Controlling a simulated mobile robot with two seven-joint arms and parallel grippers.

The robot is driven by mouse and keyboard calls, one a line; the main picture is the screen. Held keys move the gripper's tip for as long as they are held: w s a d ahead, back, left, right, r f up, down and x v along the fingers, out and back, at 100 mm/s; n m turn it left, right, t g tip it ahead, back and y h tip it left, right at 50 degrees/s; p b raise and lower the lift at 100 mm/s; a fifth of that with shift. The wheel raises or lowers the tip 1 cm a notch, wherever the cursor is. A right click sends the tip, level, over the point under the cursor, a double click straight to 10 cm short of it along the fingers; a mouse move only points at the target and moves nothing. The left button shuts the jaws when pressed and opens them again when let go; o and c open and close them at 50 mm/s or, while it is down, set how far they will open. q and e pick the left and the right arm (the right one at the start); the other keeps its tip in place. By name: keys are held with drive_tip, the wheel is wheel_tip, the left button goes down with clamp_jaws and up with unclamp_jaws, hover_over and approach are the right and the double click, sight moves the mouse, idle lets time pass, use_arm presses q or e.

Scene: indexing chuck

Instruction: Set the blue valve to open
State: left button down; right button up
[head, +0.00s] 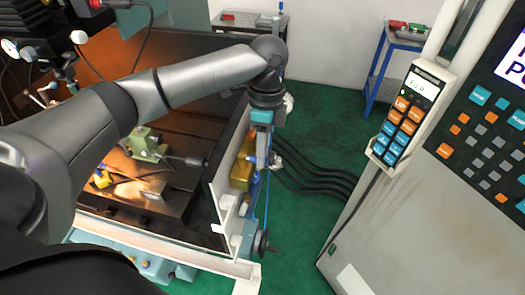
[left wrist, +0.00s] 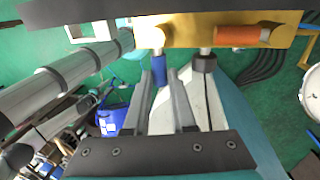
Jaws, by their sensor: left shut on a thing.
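The yellow manifold block (head: 241,172) is mounted on the machine's white side wall, and it crosses the top of the left wrist view (left wrist: 190,32). The blue valve (left wrist: 158,72) is a small blue handle hanging from a metal stem under the block. My left gripper (left wrist: 160,84) is shut on it, one finger on each side. In the head view my left gripper (head: 262,160) points down beside the yellow block and hides the valve. I cannot read the valve's setting. My right gripper is not in view.
An orange cylinder (left wrist: 240,36) and a dark-collared stem (left wrist: 204,62) sit close beside the valve. Black hoses (head: 318,180) run across the green floor. A handwheel (head: 263,243) is below.

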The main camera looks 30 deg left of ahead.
use_arm(q)
drive_tip(key=shift+w+r, duration=0.1)
drive_tip(key=c, duration=0.8)
unclamp_jaws()
drive_tip(key=shift+o, duration=0.2)
wheel_tip(320, 180, up, 15)
drive_tip(key=w, duration=0.2)
drive_tip(key=shift+w+a, duration=0.35)
drive_tip(key=shift+a, duration=0.05)
